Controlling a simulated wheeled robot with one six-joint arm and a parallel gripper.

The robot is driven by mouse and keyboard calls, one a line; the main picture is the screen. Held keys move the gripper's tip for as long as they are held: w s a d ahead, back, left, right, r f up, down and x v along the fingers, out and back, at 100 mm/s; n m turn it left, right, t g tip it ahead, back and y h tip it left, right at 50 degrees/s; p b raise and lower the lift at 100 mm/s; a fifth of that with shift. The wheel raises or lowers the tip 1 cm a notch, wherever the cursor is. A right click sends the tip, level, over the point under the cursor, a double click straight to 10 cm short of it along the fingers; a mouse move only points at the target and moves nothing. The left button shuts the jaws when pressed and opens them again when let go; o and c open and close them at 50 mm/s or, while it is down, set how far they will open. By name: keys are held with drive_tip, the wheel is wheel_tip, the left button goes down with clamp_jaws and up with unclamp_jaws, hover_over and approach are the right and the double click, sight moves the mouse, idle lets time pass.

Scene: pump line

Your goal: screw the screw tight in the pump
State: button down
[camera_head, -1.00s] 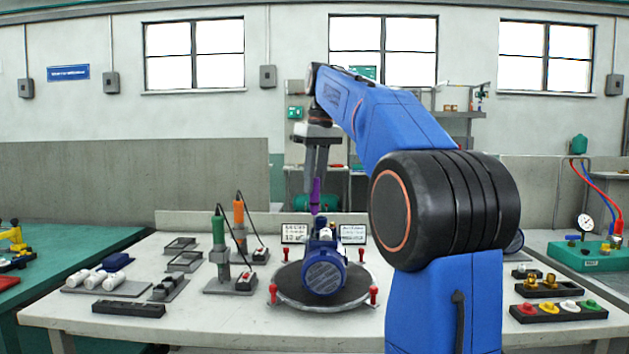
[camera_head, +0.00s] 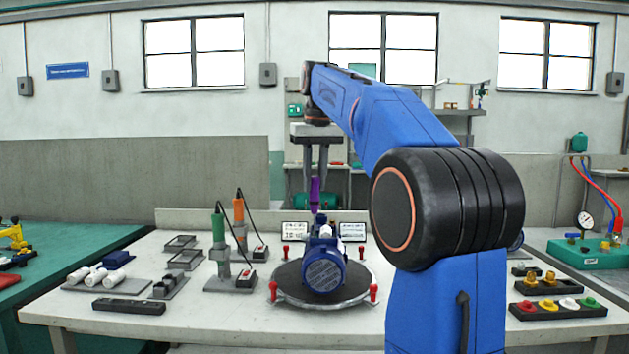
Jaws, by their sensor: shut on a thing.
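The blue pump (camera_head: 323,270) lies on a dark round turntable (camera_head: 290,292) in the middle of the bench. My gripper (camera_head: 316,180) is above the back of the pump, fingers pointing down, shut on a purple tool (camera_head: 315,195) that looks like a screwdriver. The tool is upright, and its lower end is just above or at the small fittings (camera_head: 325,229) on top of the pump. I cannot tell whether it touches. The screw is too small or hidden to make out.
Green (camera_head: 219,232) and orange (camera_head: 239,212) screwdrivers stand in holders to the left of the turntable. Red posts (camera_head: 374,291) surround it. Two small displays (camera_head: 352,230) stand behind. Trays of coloured caps (camera_head: 558,309) lie at right. The bench's front middle is clear.

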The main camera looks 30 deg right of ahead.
idle(0.3)
drive_tip(key=m, duration=0.4)
drive_tip(key=shift+h, duration=0.3)
drive_tip(key=shift+m, duration=0.3)
drive_tip(key=m, duration=0.3)
drive_tip(key=shift+g, duration=0.3)
drive_tip(key=shift+m+h, duration=0.3)
drive_tip(key=shift+m, duration=0.5)
drive_tip(key=m+g, duration=0.1)
drive_tip(key=m, duration=0.3)
drive_tip(key=shift+m, duration=0.3)
